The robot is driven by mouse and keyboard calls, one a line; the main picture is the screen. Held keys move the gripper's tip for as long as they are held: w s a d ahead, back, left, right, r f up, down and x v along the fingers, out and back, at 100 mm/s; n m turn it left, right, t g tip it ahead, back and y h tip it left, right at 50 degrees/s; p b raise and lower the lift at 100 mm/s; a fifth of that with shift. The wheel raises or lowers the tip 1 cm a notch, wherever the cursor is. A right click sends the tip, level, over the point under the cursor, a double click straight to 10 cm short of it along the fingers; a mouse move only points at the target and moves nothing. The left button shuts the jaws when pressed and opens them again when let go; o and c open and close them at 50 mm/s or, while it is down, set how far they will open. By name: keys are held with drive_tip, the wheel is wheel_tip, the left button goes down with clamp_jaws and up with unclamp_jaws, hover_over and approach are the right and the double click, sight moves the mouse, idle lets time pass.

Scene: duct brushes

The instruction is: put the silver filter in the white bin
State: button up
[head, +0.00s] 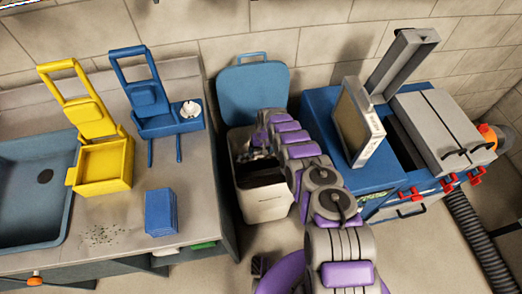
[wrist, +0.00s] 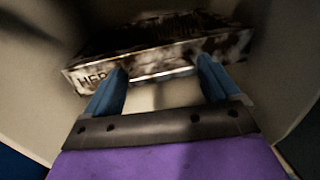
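The white bin (head: 262,203) stands on the floor in the middle of the head view, its blue lid (head: 252,96) raised behind it. My gripper (head: 262,150) is at the bin's mouth, small and partly hidden by my arm. In the wrist view my gripper (wrist: 161,84) has its blue fingers spread with an empty gap between them. A grimy silver filter (wrist: 160,48) with letters reading "HEP" lies just beyond the fingertips, between pale walls like the bin's inside. I cannot tell whether the fingertips touch it.
Another silver-framed panel (head: 357,120) stands on the blue machine (head: 318,112), near an upright grey cover (head: 402,62). On the left, the counter (head: 196,225) holds a yellow tray (head: 102,168), a blue caddy (head: 165,122) and a blue block (head: 160,213). A black hose (head: 478,243) lies at the right.

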drive_tip(key=shift+o, duration=0.8)
wheel_tip(320, 180, up, 22)
drive_tip(key=d+p, duration=0.1)
drive_tip(key=p, duration=0.5)
drive_tip(key=shift+w+d, duration=0.3)
drive_tip(key=shift+d, duration=0.1)
